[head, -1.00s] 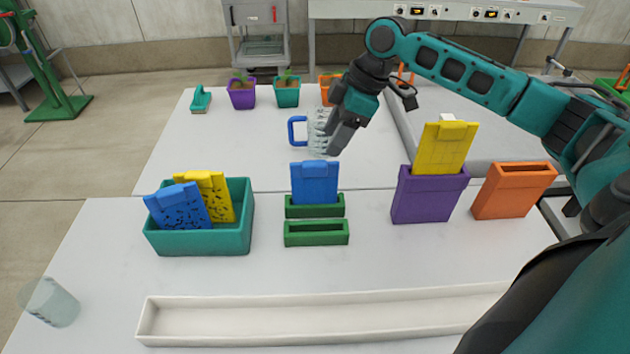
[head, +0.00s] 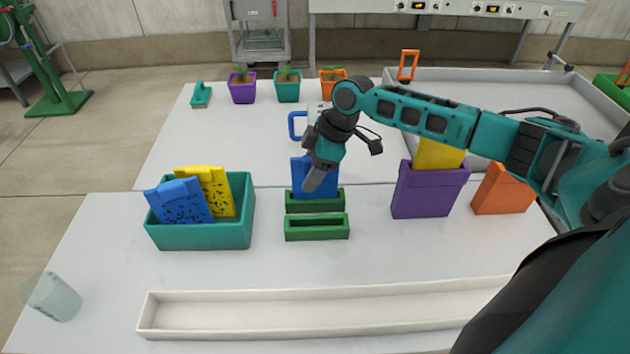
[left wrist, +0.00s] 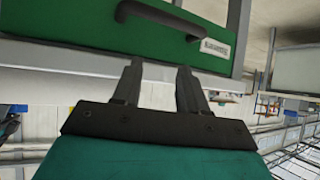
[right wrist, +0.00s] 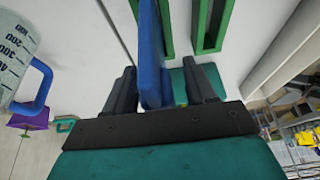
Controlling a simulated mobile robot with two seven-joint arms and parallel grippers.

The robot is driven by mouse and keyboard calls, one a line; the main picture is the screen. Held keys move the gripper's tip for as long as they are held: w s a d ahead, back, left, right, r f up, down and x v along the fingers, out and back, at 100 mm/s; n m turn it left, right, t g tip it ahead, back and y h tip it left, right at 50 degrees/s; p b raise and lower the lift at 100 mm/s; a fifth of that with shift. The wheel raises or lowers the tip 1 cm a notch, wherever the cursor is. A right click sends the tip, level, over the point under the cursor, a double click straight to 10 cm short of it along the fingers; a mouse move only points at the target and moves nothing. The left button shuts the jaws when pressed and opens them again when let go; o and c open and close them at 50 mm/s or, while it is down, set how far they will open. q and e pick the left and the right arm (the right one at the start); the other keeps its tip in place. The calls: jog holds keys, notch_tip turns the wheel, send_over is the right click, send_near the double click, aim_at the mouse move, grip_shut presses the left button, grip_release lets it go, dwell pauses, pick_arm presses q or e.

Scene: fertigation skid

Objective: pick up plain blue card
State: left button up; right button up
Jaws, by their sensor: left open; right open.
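The plain blue card (head: 310,180) stands upright in the rear slot of the green holder (head: 315,207). My right gripper (head: 312,182) is at the card's top, hiding part of it. My left gripper (left wrist: 157,85) is open and empty in the left wrist view, facing a green drawer-like front (left wrist: 90,35). It is not in the head view.
A teal bin (head: 205,235) at left holds a speckled blue card (head: 180,200) and a speckled yellow card (head: 218,190). A purple holder (head: 428,192) with a yellow card and an orange holder (head: 500,190) stand at right. A measuring jug (right wrist: 15,55) is behind; a white tray (head: 300,312) is in front.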

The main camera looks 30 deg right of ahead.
grip_shut()
dwell(0.4)
jog(key=shift+r, duration=0.1)
